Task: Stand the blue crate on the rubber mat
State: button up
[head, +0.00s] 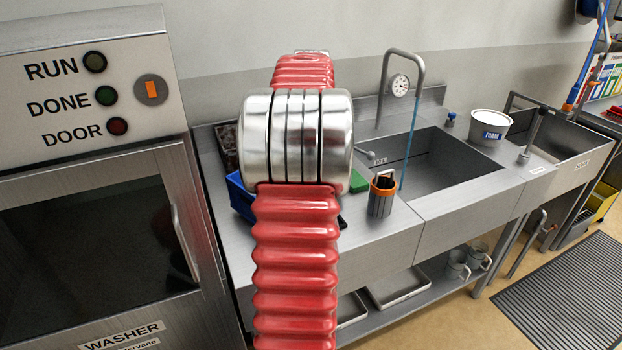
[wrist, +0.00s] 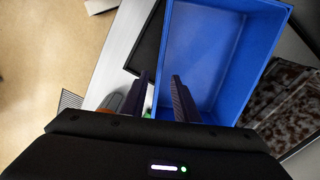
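The blue crate (head: 241,196) stands on the steel counter left of the sink, mostly hidden by my arm in the head view. In the wrist view the empty open crate (wrist: 215,50) fills the upper middle. My gripper (wrist: 161,76) is open, one finger over the crate's inside and the other outside its left wall; contact cannot be told. A black flat thing (wrist: 147,45) lies beside the crate, perhaps partly under it. A dark ribbed mat (head: 572,292) lies on the floor at the right; which one is the rubber mat is unclear.
A brown speckled slab (wrist: 285,100) lies beside the crate. A grey container with an orange rim (head: 381,194) and a green block (head: 358,182) stand near the sink (head: 435,165). The washer (head: 100,240) stands left.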

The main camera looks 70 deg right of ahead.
notch_tip(320, 180, up, 8)
jog(key=shift+f, duration=0.25)
dwell(0.7)
